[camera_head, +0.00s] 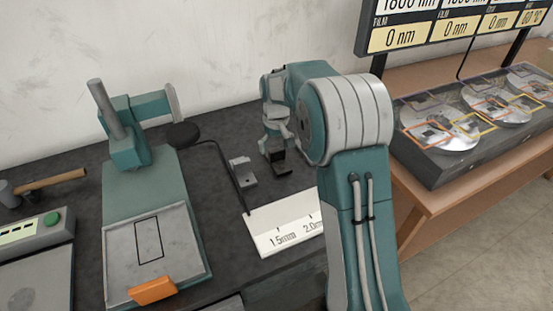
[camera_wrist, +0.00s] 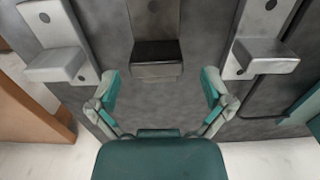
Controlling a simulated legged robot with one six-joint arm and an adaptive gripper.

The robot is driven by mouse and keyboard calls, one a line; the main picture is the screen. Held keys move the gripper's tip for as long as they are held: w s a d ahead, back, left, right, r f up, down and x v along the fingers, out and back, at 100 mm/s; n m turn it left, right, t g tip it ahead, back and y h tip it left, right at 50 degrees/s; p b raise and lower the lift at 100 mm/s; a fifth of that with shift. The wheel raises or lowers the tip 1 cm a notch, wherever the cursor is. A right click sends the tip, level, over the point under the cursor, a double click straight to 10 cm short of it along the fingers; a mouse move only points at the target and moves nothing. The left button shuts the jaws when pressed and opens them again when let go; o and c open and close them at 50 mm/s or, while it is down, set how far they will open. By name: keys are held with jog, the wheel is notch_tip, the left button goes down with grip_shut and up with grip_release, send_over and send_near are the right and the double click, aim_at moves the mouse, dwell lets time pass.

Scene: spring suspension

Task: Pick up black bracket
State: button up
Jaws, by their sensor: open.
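The black bracket (camera_wrist: 156,58) is in the upper middle of the wrist view, a dark plate with a raised block. It lies on the dark bench top. My gripper (camera_wrist: 160,76) is open, with one finger on each side of the bracket's line. The fingertips appear just short of the block, and nothing is held between them. In the head view my gripper (camera_head: 274,140) is above the bench, and the black bracket (camera_head: 281,164) shows partly beneath it.
Silver brackets lie on either side, left (camera_wrist: 58,58) and right (camera_wrist: 266,54) in the wrist view. In the head view, a white thickness-label plate (camera_head: 275,230) lies in front. A teal press (camera_head: 145,180) stands left; a disc display (camera_head: 460,125) stands right.

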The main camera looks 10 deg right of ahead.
aim_at(277, 149)
jog(key=f, duration=0.4)
jog(key=shift+w+d, duration=0.15)
jog(key=shift+d, duration=0.05)
jog(key=c, duration=1.2)
jog(key=shift+c, duration=0.2)
